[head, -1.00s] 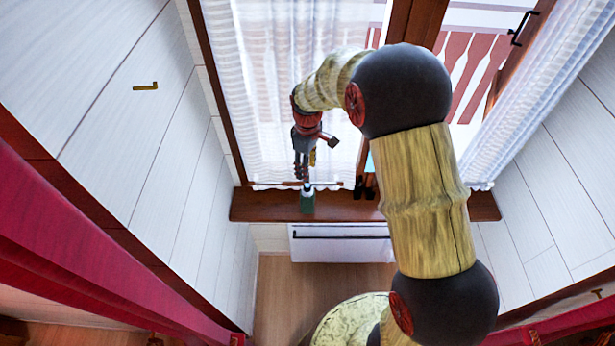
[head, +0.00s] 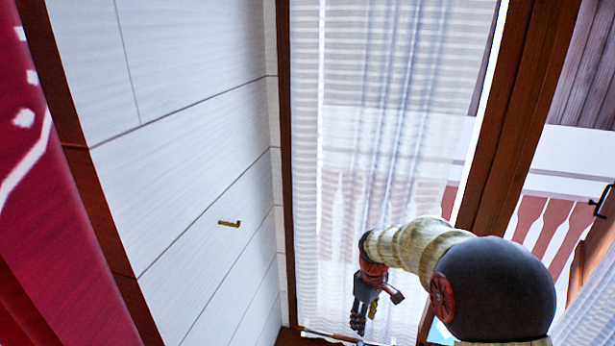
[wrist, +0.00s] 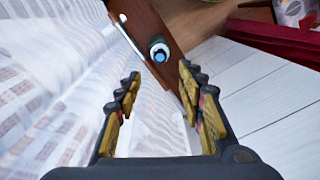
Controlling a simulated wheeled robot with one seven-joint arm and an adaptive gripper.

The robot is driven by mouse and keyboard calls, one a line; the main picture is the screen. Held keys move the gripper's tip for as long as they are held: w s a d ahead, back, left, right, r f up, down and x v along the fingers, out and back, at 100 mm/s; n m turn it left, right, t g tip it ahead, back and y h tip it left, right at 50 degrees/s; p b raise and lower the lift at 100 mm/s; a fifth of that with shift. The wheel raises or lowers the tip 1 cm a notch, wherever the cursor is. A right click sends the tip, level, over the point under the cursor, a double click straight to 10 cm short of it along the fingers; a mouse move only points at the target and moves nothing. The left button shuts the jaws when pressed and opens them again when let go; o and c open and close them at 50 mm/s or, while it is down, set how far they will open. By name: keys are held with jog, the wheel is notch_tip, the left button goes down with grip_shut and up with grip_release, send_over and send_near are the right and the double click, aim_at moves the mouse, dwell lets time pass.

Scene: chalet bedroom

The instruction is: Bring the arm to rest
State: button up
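My gripper (head: 358,318) hangs fingers-down in front of the white curtain in the head view, at the end of my bent arm. In the wrist view my gripper (wrist: 160,88) is open, with its two padded fingers apart and nothing between them. A dark green bottle with a white and blue top (wrist: 160,52) stands on the brown window sill (wrist: 146,22), beyond the fingertips and apart from them. The bottle is outside the head view.
The sheer curtain (head: 390,150) and window frame (head: 520,110) are close behind my arm. A white plank wall (head: 190,150) with a small brass hook (head: 229,223) stands at left. A red curtain (head: 50,220) hangs at the left edge. Open air lies between wall and arm.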

jog(key=s+r+m+t+b, duration=0.2)
jog(key=s+r, duration=0.3)
jog(key=s, duration=0.4)
jog(key=s+r+m+t+b, duration=0.1)
jog(key=s+r, duration=0.4)
jog(key=s, duration=0.5)
jog(key=s+r+m+t+b, duration=0.2)
jog(key=s+r+m, duration=0.3)
jog(key=s, duration=0.4)
jog(key=shift+s+a+r+t+b, duration=0.2)
jog(key=shift+s+r+t+b, duration=0.15)
jog(key=shift+b, duration=0.25)
jog(key=shift+o, duration=0.4)
jog(key=shift+w+r, duration=0.1)
